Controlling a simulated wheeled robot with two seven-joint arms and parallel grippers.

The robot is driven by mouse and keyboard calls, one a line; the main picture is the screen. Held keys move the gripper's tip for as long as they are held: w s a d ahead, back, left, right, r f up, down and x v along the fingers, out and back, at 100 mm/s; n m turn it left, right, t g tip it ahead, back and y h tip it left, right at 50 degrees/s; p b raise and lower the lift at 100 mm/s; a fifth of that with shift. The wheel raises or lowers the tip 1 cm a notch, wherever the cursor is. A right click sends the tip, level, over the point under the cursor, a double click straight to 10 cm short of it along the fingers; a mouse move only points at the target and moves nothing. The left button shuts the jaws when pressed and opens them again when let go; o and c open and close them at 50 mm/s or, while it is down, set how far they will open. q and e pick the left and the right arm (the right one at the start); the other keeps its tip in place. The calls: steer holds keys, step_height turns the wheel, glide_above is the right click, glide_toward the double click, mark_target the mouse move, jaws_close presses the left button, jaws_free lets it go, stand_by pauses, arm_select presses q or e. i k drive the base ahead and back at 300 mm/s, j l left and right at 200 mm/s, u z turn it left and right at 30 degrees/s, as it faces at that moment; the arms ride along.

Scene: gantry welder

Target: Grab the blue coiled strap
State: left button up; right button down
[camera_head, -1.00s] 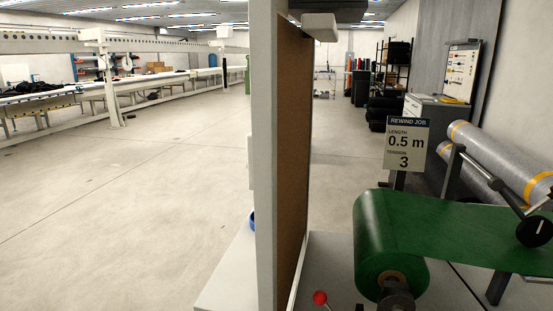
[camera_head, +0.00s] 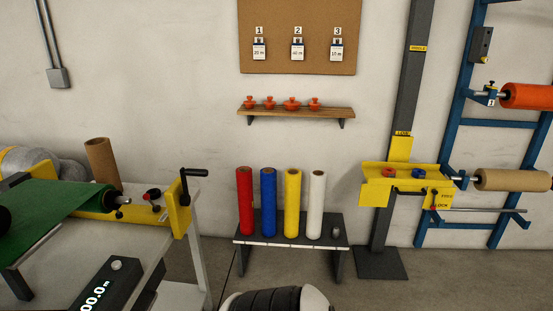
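I see no blue coiled strap in this view. The nearest blue item is an upright blue roll (camera_head: 268,203) on a low dark bench, and it looks like a smooth cylinder, not a coiled strap. Neither of my grippers is in view. A white and black rounded part at the bottom middle edge looks like part of my own body.
A work table (camera_head: 190,240) with a green sheet roll (camera_head: 55,210) and crank stands left. The low bench (camera_head: 290,245) holds red, yellow and white rolls too. A yellow bracket (camera_head: 400,185) on a dark post and a blue rack (camera_head: 455,135) stand right.

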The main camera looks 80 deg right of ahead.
mark_target(416, 173)
steer(key=z, duration=3.8)
steer(key=i+l, duration=0.15)
steer(key=i, duration=0.2)
